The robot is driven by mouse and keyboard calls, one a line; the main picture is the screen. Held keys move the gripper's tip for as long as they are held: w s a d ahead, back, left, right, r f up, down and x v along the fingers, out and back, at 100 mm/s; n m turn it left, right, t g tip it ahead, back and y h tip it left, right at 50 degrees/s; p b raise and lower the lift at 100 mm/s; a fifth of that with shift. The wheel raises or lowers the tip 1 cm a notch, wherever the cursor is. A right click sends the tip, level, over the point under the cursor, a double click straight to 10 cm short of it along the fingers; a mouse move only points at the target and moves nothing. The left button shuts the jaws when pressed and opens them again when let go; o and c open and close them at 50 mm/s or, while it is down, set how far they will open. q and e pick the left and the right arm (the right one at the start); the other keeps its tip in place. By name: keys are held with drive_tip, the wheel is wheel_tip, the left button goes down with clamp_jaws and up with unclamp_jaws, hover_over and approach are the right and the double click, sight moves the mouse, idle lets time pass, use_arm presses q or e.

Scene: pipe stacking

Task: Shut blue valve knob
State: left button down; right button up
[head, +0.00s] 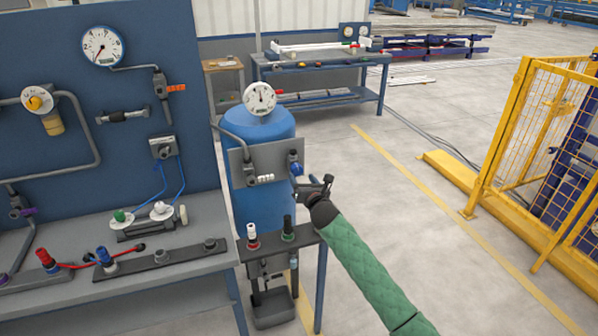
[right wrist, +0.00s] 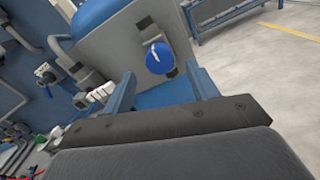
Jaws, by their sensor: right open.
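The blue valve knob (head: 295,167) is on the right side of a grey panel (head: 262,158) in front of a blue tank (head: 262,205). In the right wrist view the knob (right wrist: 159,58) shows as a round blue cap with a white mark, ahead of the fingers. My right gripper (head: 313,183) is just right of and below the knob in the head view. Its two blue fingers are open (right wrist: 163,85), with the knob beyond and roughly between their tips. I see no clear contact. My left gripper is not in view.
A white-handled valve (head: 262,179) sits left on the same panel. A pressure gauge (head: 260,97) tops the tank.

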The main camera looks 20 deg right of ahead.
sight(298, 172)
drive_tip(key=w+p, duration=0.1)
drive_tip(key=w, duration=0.2)
drive_tip(key=shift+w+r, duration=0.15)
drive_tip(key=shift+w, duration=0.1)
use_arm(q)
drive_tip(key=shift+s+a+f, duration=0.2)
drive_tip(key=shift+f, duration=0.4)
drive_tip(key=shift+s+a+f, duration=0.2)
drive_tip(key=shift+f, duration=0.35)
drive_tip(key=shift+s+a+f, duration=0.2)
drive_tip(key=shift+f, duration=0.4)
use_arm(e)
drive_tip(key=shift+w, duration=0.55)
drive_tip(key=shift+a, duration=0.1)
drive_tip(key=shift+c, duration=0.2)
drive_tip(key=c, duration=1)
